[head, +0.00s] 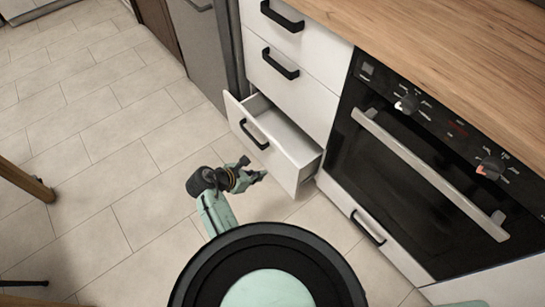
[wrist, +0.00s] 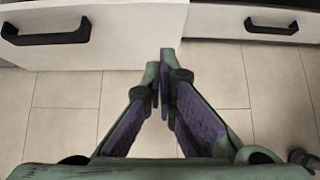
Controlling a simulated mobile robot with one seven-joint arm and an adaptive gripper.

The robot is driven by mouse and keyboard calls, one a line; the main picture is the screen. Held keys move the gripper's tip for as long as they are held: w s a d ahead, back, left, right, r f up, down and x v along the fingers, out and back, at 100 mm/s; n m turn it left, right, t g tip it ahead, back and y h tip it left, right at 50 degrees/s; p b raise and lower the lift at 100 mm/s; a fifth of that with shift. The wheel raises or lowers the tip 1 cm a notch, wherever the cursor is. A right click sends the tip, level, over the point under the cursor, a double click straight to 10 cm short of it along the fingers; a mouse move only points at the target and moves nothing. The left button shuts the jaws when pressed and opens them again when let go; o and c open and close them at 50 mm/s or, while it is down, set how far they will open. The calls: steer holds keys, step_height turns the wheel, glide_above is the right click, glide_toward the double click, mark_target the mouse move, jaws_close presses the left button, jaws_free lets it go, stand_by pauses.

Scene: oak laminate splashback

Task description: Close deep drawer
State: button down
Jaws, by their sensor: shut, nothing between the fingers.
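The deep drawer (head: 270,148) is the bottom one of a white stack and stands pulled out, with its pale inside showing and nothing seen in it. Its black bar handle (head: 254,134) is on the front panel. In the wrist view the drawer front (wrist: 120,52) fills the upper left, with its handle (wrist: 45,30) at the left edge. My gripper (head: 254,172) is in front of the panel, low over the floor. In the wrist view my gripper (wrist: 164,68) has its fingertips together and empty, by the panel's lower right corner; I cannot tell whether they touch it.
Two shut drawers (head: 292,82) sit above the open one. An oven (head: 415,180) with a bar handle is to the right, over a low drawer (head: 368,228). A wooden counter (head: 440,50) runs along the top.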

steer(key=x, duration=0.4)
steer(key=d+r+x, duration=0.1)
steer(key=x, duration=0.3)
steer(key=w+r+x, duration=0.1)
steer(key=x, duration=0.3)
steer(key=shift+w+d+f, duration=0.15)
steer(key=shift+d+f, duration=0.05)
steer(key=shift+d, duration=0.25)
steer(key=shift+p, duration=0.3)
steer(key=shift+w+d+r, duration=0.1)
steer(key=shift+w+d, duration=0.05)
steer(key=shift+d, duration=0.05)
steer(key=w+d+p, duration=0.1)
steer(key=w+d, duration=0.4)
steer(key=d, duration=0.2)
steer(key=shift+a+p, duration=0.1)
steer(key=shift+p, duration=0.3)
